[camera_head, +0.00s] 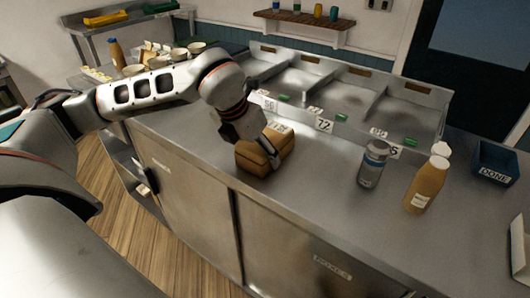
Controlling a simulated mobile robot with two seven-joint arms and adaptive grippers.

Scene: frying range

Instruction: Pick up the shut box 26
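A small brown box (274,153) with its lid shut sits on the steel counter, near its front edge. A pale label shows on its far side, but I cannot read the number. My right gripper is out of view.
Divided steel bins with number cards, one reading 72 (324,125), stand behind the box. A grey shaker (373,166), a tan bottle (427,184) and a blue DONE bin (495,162) stand to the right. Cups (180,55) stand back left. The counter's front middle is clear.

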